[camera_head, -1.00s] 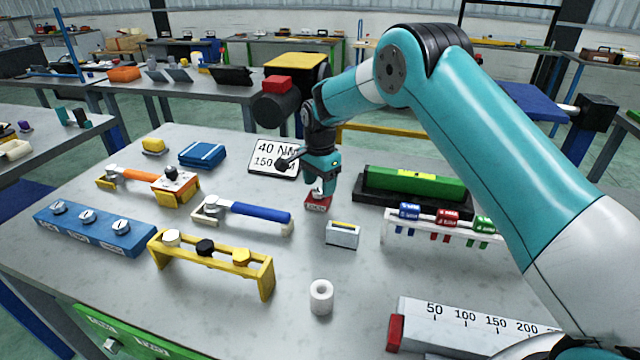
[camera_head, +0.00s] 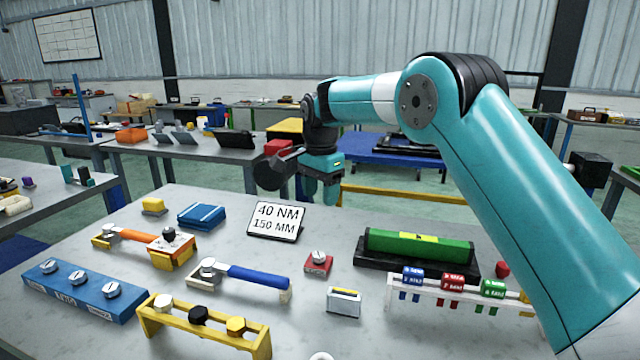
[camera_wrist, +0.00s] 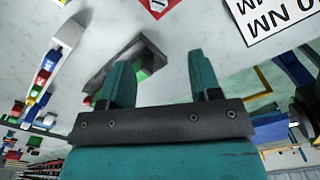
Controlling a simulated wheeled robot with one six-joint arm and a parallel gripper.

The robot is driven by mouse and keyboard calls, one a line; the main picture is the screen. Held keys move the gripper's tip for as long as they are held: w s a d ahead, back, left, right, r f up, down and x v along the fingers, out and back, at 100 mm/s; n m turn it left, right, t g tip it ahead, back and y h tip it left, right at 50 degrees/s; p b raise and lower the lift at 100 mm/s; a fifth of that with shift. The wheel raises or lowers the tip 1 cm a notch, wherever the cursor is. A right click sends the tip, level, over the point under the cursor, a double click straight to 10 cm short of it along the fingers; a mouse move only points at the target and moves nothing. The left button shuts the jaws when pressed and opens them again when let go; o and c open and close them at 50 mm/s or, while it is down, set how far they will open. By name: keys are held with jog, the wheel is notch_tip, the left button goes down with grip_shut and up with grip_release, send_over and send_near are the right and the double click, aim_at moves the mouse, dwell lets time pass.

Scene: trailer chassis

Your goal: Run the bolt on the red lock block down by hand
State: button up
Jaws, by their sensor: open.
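The red lock block (camera_head: 318,267) sits on the grey table, near its middle. A silver bolt head (camera_head: 319,256) stands upright on its top; how deep it is threaded I cannot tell. In the wrist view part of the red block (camera_wrist: 158,6) shows at the top edge, with its bolt out of view. My gripper (camera_head: 324,198) is above and behind the block, well clear of it. In the wrist view its two teal fingers (camera_wrist: 160,75) are apart with nothing between them.
A sign reading 40 NM 150 MM (camera_head: 276,221) stands left of the block. A blue-handled wrench (camera_head: 258,277) lies at left, a small white box (camera_head: 344,302) in front. A green bar in a black tray (camera_head: 418,247) and a rack of coloured tags (camera_head: 450,287) are at right.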

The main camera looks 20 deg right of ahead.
jog(key=shift+r, duration=1.3)
jog(key=s+a+r+n+y, duration=0.1)
jog(key=s+a+r+n, duration=0.1)
jog(key=s+n, duration=0.5)
jog(key=s+a+r+n+y, duration=0.15)
jog(key=s+n, duration=0.25)
jog(key=s, duration=0.8)
jog(key=s+a+f+n+y, duration=0.1)
jog(key=s+n, duration=0.3)
jog(key=s, duration=0.6)
jog(key=s+f+n, duration=0.2)
jog(key=s+n, duration=0.3)
jog(key=s, duration=0.6)
jog(key=shift+s+a+y, duration=0.3)
jog(key=shift+a+y, duration=0.05)
jog(key=shift+a, duration=0.05)
